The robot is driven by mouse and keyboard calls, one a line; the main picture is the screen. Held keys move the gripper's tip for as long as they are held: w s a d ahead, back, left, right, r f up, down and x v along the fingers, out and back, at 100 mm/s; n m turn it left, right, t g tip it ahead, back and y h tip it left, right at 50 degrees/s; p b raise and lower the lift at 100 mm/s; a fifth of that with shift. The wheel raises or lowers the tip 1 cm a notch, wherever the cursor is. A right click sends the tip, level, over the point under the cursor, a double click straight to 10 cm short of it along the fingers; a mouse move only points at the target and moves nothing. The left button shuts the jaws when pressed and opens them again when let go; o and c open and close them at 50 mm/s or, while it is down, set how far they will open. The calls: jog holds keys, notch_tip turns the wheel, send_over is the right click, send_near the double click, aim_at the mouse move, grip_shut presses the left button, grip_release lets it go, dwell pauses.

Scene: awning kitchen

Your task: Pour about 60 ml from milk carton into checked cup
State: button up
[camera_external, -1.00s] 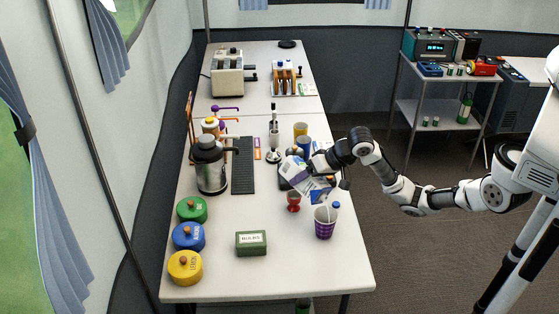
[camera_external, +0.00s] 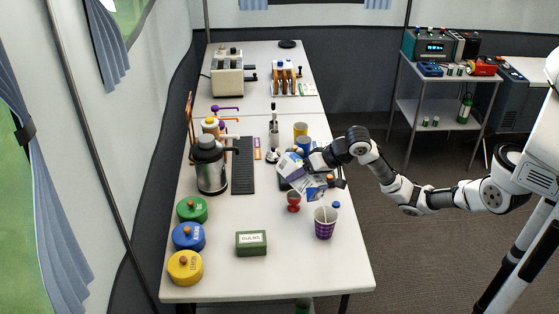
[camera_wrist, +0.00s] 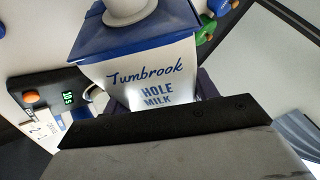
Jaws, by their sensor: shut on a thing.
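My gripper (camera_external: 316,162) is shut on the white and blue milk carton (camera_external: 294,167), which it holds tilted above the table. The carton's lettered face (camera_wrist: 150,78) fills the middle of the wrist view, with a pale round spout at its top. The purple checked cup (camera_external: 325,229) stands upright on the table, in front and to the right of the carton and apart from it. A thin pale stick or straw shows at the cup's mouth. I cannot make out the cup in the wrist view, nor the level of liquid inside it.
A small red cup (camera_external: 293,203) stands between carton and checked cup. A dark device with a green display (camera_wrist: 68,99) is near the carton. A green box (camera_external: 251,243) and lidded canisters (camera_external: 188,236) are front left. A steel flask (camera_external: 210,168) stands left. The front right is clear.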

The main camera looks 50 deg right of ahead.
aim_at(300, 182)
jog(key=shift+r+t, duration=0.2)
jog(key=shift+t, duration=0.1)
dwell(0.4)
jog(key=shift+s+f+t+b, duration=0.15)
jog(key=shift+t+b, duration=0.15)
jog(key=shift+b, duration=0.6)
jog(key=p, duration=0.1)
jog(key=r+p, duration=0.1)
jog(key=p, duration=0.1)
jog(key=shift+w+d+r+g, duration=0.1)
jog(key=shift+w+r+g, duration=0.05)
jog(key=shift+w+g, duration=0.2)
notch_tip(300, 182, down, 3)
jog(key=shift+w+r+m+g+p, duration=0.1)
jog(key=shift+m+g+p, duration=0.35)
jog(key=shift+g, duration=0.8)
jog(key=shift+f, duration=0.2)
jog(key=shift+d+f+g+p, duration=0.1)
jog(key=shift+f+g+p, duration=0.35)
jog(key=shift+f+g, duration=0.4)
jog(key=shift+r+m+g+p, duration=0.25)
jog(key=shift+g+p, duration=0.05)
jog(key=shift+g, duration=0.15)
jog(key=shift+r, duration=0.1)
